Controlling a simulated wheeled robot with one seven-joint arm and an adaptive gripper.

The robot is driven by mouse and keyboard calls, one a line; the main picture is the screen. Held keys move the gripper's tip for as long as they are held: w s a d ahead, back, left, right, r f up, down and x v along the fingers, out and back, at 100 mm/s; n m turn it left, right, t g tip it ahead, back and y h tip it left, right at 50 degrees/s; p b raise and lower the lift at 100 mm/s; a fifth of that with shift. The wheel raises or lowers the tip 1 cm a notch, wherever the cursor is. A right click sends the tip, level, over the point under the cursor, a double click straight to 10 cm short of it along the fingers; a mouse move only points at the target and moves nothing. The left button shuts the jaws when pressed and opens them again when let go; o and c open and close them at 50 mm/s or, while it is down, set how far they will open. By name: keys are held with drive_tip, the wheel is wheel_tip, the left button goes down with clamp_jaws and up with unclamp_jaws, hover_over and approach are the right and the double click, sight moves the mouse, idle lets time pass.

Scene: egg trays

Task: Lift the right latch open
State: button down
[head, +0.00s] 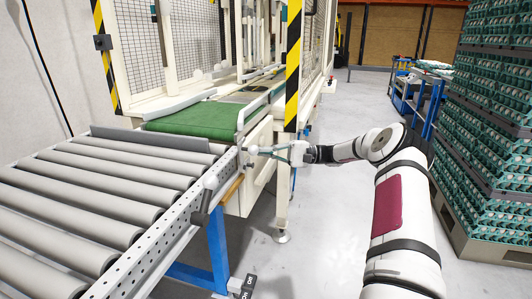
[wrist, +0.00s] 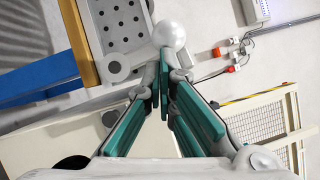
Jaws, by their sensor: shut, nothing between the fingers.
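My gripper (head: 258,150) reaches in from the right to the corner of the conveyor frame. It is shut with nothing held; its teal finger pads meet in the wrist view (wrist: 165,80). A pale round knob (wrist: 169,33), which appears to be part of the latch, sits just beyond the fingertips in the wrist view. In the head view a small pale knob (head: 246,157) shows at the fingertips. I cannot tell whether the fingers touch it. The latch's lever is mostly hidden behind the fingers.
A roller conveyor (head: 95,190) with a perforated side rail (head: 160,245) fills the left. A green belt (head: 192,119) leads into the caged machine. A yellow-black striped post (head: 292,70) stands close behind my gripper. Stacked egg trays (head: 490,120) stand at right; floor between is clear.

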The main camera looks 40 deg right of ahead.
drive_tip(key=shift+s+a+r+n+p, duration=0.2)
drive_tip(key=shift+a+n+p, duration=0.05)
drive_tip(key=shift+n+p, duration=0.05)
drive_tip(key=shift+s+a, duration=0.1)
idle(0.7)
